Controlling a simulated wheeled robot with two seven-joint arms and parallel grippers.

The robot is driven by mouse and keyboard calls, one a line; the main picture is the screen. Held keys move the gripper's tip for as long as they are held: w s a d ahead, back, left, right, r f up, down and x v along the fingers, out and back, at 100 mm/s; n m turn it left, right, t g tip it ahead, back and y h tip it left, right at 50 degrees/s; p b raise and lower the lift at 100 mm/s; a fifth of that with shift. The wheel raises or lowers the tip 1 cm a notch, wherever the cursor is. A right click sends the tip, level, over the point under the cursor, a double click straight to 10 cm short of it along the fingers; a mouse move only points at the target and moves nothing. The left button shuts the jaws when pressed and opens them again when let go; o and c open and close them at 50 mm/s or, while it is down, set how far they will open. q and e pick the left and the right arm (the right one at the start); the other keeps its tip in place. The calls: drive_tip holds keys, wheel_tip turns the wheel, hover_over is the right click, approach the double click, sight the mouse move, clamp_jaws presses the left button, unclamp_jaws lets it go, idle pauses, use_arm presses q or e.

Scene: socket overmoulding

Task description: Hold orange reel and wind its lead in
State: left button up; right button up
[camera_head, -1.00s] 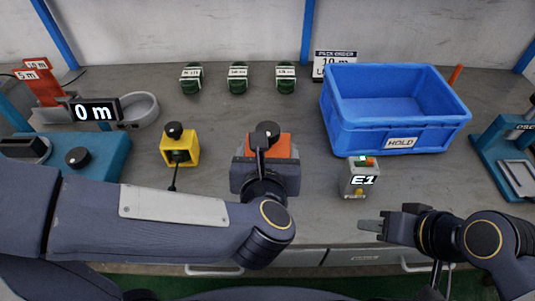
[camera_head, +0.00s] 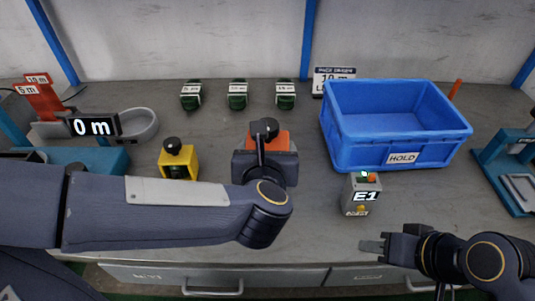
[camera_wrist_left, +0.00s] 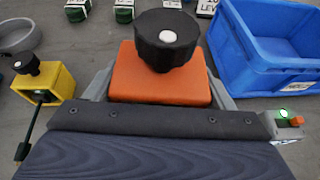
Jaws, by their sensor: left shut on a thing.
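The orange reel, an orange box with a black knob on top, is at the middle of the head view (camera_head: 284,141). In the left wrist view its orange body (camera_wrist_left: 160,84) sits between the grey fingers, with the black knob (camera_wrist_left: 166,42) nearest the camera. My left gripper (camera_head: 265,163) is shut on the reel's sides. I cannot make out the orange reel's lead; the gripper and arm hide the near side. My right gripper (camera_head: 372,246) is at the lower right, near the table's front edge, touching nothing. It shows side-on, so its opening is unclear.
A yellow reel (camera_head: 179,166) with a black lead stands left of the orange one. A grey E1 box (camera_head: 361,196) and a blue HOLD bin (camera_head: 347,152) are on the right. Several green reels line the back. A 0 m display (camera_head: 95,126) stands left. The front middle is clear.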

use_arm(q)
drive_tip(key=w+b, duration=0.1)
drive_tip(key=w, duration=0.7)
drive_tip(key=shift+w, duration=0.15)
idle(0.8)
drive_tip(key=shift+b, duration=0.3)
drive_tip(key=shift+s+f+b, duration=0.2)
drive_tip(key=shift+f+b, duration=2.45)
drive_tip(key=shift+b, duration=0.2)
drive_tip(key=shift+s+f+b, duration=0.15)
drive_tip(key=shift+f+b, duration=2.5)
drive_tip(key=shift+b, duration=0.15)
drive_tip(key=shift+s+a+f+b, duration=0.1)
drive_tip(key=shift+s+f+b, duration=0.15)
drive_tip(key=shift+f+b, duration=0.55)
drive_tip(key=shift+s, duration=0.1)
drive_tip(key=shift+s+d+f+b, duration=0.2)
drive_tip(key=shift+f+b, duration=0.2)
drive_tip(key=shift+b, duration=0.55)
